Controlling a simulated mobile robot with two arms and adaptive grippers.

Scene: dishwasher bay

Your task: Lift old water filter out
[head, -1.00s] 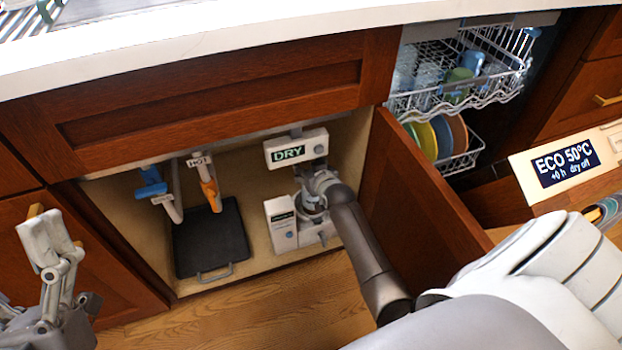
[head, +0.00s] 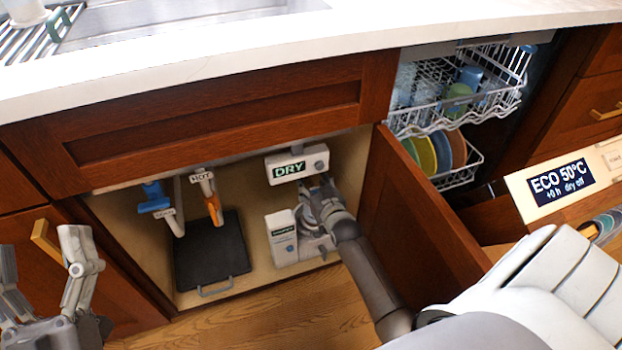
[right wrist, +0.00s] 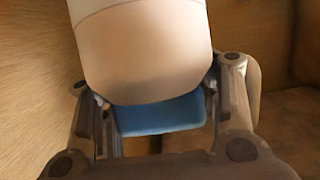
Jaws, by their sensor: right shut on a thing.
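A white cylinder with a blue end, which looks like the old water filter (right wrist: 150,50), fills the top middle of the right wrist view. My right gripper (right wrist: 155,105) is shut on it, with a finger on each side near the blue end (right wrist: 160,116). In the head view my right gripper (head: 318,198) is inside the open cabinet, just below the white box reading DRY (head: 297,164). My arm and gripper hide most of the filter there. My left gripper (head: 40,245) is at the lower left, its fingers apart and empty, outside the cabinet.
A white box with a green label (head: 283,240) stands beside my right gripper. A black tray (head: 210,255), a blue valve (head: 154,196) and an orange HOT valve (head: 213,208) are to the left. The open cabinet door (head: 420,220) is close on the right, before the dishwasher racks (head: 460,100).

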